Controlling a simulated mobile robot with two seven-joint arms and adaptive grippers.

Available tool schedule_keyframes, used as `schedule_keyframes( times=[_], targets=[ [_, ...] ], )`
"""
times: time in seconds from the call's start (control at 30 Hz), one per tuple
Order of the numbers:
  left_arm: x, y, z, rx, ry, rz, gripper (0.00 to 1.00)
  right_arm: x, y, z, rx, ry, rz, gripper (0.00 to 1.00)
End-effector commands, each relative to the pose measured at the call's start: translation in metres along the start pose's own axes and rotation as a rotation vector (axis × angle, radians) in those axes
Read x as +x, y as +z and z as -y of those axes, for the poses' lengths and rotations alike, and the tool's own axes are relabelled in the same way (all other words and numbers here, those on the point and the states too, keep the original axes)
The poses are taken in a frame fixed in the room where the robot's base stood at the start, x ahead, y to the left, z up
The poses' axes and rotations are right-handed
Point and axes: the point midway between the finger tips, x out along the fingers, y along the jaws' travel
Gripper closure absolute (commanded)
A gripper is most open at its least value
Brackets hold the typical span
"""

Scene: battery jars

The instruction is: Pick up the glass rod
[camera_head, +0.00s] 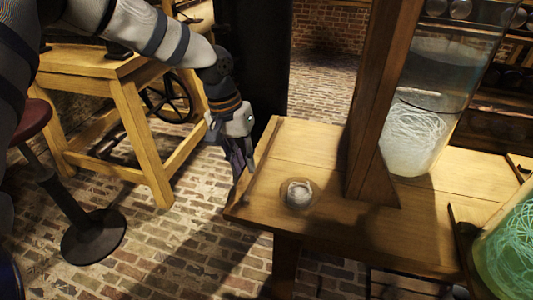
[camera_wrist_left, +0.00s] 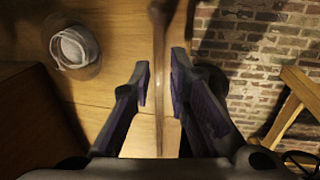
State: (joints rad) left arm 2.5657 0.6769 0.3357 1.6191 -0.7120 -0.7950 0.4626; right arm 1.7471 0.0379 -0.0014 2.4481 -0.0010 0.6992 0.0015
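The glass rod (camera_head: 263,160) is a long, thin, brownish see-through bar lying along the left edge of the wooden table. In the left wrist view the rod (camera_wrist_left: 159,75) runs lengthwise in the picture, between my two fingers, with a wider end at the top. My left gripper (camera_head: 243,172) points down at the table's left edge, beside the rod. In the left wrist view the gripper (camera_wrist_left: 158,80) is open, with a gap on both sides of the rod. I cannot tell how far the fingertips are above the tabletop. My right gripper is not in view.
A small round dish with whitish content (camera_head: 299,194) stands on the table (camera_head: 310,140), right of the rod. A wooden post (camera_head: 378,110) and a large glass jar (camera_head: 425,110) stand farther right. A green jar (camera_head: 507,250) is at the right front. Brick floor lies left of the table edge.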

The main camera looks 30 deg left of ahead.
Motion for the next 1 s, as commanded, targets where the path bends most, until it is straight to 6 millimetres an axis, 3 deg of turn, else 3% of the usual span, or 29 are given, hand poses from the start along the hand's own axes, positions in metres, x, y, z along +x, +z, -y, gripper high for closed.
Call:
schedule_keyframes(
  times=[0.2,0.33,0.57,0.63,1.0],
  targets=[
    [0.040,-0.001,-0.001,-0.002,0.000,0.005,0.84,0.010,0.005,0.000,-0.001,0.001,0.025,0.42],
    [0.055,-0.002,-0.002,-0.001,0.001,0.000,0.84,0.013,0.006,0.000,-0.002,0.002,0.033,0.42],
    [0.055,-0.002,-0.002,0.001,0.001,-0.004,0.84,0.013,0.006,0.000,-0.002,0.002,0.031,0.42],
    [0.055,-0.002,-0.003,0.001,0.002,-0.004,0.99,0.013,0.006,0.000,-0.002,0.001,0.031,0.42],
    [0.053,-0.003,-0.003,0.001,0.002,-0.005,1.00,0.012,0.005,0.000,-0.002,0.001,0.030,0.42]
  ],
)
